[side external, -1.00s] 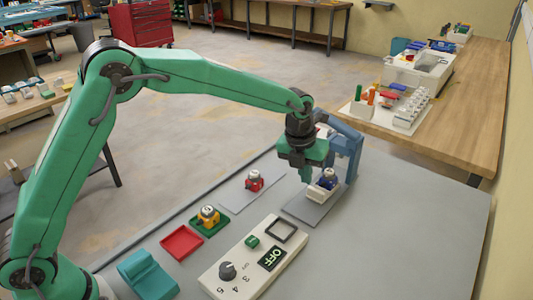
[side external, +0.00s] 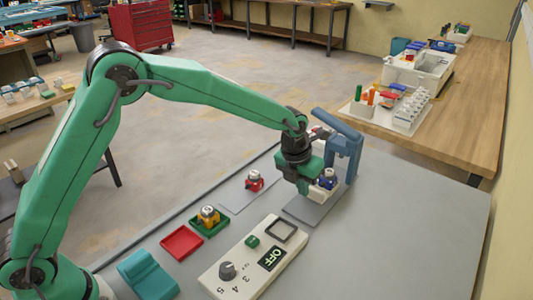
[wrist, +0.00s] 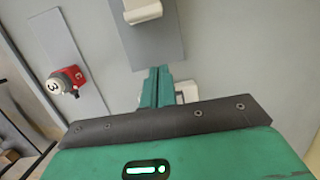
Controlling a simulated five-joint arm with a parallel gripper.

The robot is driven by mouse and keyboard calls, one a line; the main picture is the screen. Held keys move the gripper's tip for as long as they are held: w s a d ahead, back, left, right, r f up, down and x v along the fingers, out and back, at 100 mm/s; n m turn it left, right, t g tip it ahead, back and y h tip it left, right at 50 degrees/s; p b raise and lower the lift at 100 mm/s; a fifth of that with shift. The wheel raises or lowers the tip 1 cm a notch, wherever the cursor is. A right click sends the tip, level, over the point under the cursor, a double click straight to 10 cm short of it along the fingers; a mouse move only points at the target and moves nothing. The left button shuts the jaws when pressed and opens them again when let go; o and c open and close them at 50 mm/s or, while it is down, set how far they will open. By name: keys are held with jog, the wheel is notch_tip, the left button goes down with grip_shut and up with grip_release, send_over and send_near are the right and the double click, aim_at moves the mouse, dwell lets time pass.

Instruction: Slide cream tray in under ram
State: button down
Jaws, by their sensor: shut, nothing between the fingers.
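The cream tray (side external: 321,194) sits on a grey mat in front of the blue press, carrying a blue box with a white top (side external: 328,181). My gripper (side external: 303,193) is shut and empty, low over the mat at the tray's near side, and hides part of the tray. I cannot tell whether it touches the tray. In the wrist view the closed fingertips (wrist: 157,72) point toward a cream end of the tray (wrist: 142,11), with a visible gap between them in the picture. The blue press frame (side external: 345,152) stands behind; its ram is hard to make out.
A red box (side external: 254,181) stands on a grey strip to the left. A yellow box (side external: 208,215) sits in a green tray; an empty red tray (side external: 181,243) is nearer. A cream console (side external: 232,285) reads OFF. The table at right is clear.

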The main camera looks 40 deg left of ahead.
jog(key=x, duration=0.3)
jog(key=w+x, duration=0.1)
jog(key=x, duration=0.2)
jog(key=shift+w+a, duration=0.2)
jog(key=shift+w, duration=1.4)
jog(key=shift+w, duration=0.1)
jog(key=shift+w, duration=2)
jog(key=shift+s+r, duration=0.1)
jog(key=shift+s, duration=0.05)
jog(key=shift+s, duration=1.95)
jog(key=v, duration=1)
jog(key=shift+d, duration=0.35)
jog(key=shift+s, duration=0.15)
